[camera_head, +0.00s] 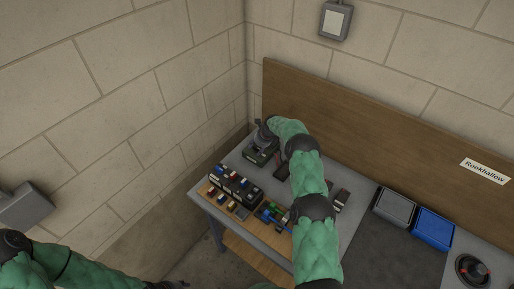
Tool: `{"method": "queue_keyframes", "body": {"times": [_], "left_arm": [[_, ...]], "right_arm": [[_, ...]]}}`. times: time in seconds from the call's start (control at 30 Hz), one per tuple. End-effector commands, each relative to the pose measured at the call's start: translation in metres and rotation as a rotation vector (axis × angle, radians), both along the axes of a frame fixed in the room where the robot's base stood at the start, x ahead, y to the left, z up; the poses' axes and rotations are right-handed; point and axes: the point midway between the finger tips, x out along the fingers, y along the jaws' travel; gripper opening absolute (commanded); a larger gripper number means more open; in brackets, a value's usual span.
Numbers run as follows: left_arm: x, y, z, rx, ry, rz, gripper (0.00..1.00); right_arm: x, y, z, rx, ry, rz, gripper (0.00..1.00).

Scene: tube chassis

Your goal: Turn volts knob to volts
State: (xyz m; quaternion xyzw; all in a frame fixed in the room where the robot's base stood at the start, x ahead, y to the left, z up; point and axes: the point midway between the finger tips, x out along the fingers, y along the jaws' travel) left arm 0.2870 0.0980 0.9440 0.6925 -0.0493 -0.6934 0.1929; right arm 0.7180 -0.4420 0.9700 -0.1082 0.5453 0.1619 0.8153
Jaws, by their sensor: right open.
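A dark instrument box (258,155) stands at the far left corner of the bench, close to the walls. It may be the meter with the volts knob, but the knob and its markings are too small and partly hidden to make out. My right gripper (262,133) is open at this box, reaching over it from the right. I cannot tell whether its fingers touch anything. My left arm crosses the bottom left corner, and its gripper is out of view.
On the bench (354,240) are a wooden tray (212,201) of coloured parts, a grey bin (395,206), a blue bin (433,228) and a round black and red item (473,271). A wooden backboard (360,125) stands behind. My right arm covers the middle.

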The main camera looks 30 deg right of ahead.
Motion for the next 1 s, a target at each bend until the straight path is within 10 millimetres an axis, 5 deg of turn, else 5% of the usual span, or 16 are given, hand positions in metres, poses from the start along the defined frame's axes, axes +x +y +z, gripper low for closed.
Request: {"method": "queue_keyframes", "body": {"times": [0.3, 0.47, 0.77, 1.0], "left_arm": [[0.000, 0.000, 0.000, 0.000, 0.000, 0.000, 0.40], [0.000, 0.000, 0.000, 0.000, 0.000, 0.000, 0.40], [0.000, 0.000, -0.004, 0.000, 0.000, 0.000, 0.40], [0.000, 0.000, -0.026, 0.000, 0.000, 0.000, 0.40]], "right_arm": [[0.001, 0.000, -0.001, -0.001, 0.000, 0.000, 0.46], [0.001, 0.000, -0.001, 0.000, 0.000, 0.000, 0.01], [0.001, 0.000, -0.002, 0.000, -0.001, 0.007, 0.00], [0.001, -0.001, -0.005, -0.001, -0.001, 0.074, 0.00]]}}
